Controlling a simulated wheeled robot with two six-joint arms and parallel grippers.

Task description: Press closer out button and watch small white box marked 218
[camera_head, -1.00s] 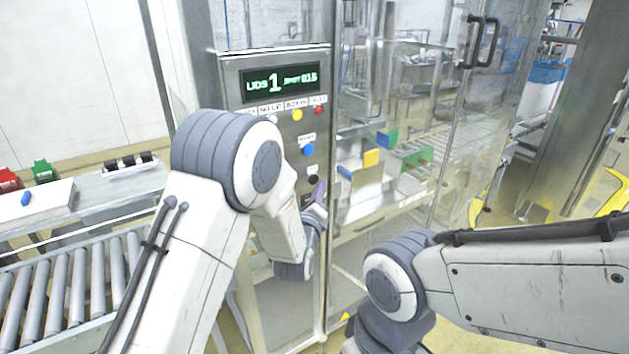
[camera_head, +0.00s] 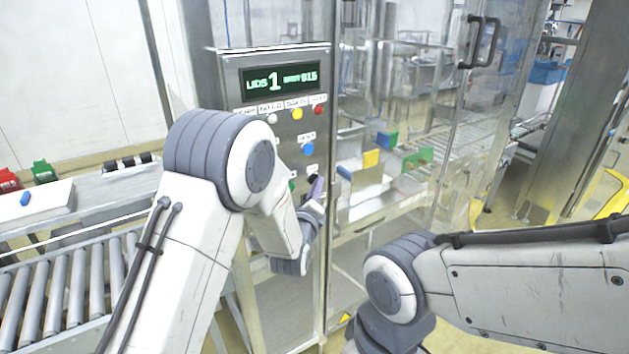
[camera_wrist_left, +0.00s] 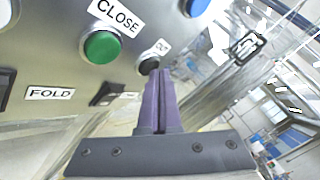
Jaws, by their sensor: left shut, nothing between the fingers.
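The steel control panel (camera_head: 255,165) stands ahead, with a lit display (camera_head: 280,79) reading "LIDS 1" and "015". In the left wrist view, a green button (camera_wrist_left: 102,46) sits beneath a "CLOSE" label. A dark round button (camera_wrist_left: 149,65) is beside a small tilted label that seems to read "OUT". My left gripper (camera_head: 316,186) has purple fingers, shut and empty. In the left wrist view its fingertips (camera_wrist_left: 156,73) are at the dark button and partly cover it; I cannot tell if they touch it. I see no small white box marked 218. My right arm shows, but its gripper is out of frame.
White (camera_head: 272,118), yellow (camera_head: 297,114), red (camera_head: 318,110) and blue (camera_head: 308,149) buttons are on the panel. A glass-walled machine (camera_head: 400,120) stands close right of it. A roller conveyor (camera_head: 65,285) is at left. A "FOLD" label (camera_wrist_left: 50,93) is beside a dark switch (camera_wrist_left: 108,94).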

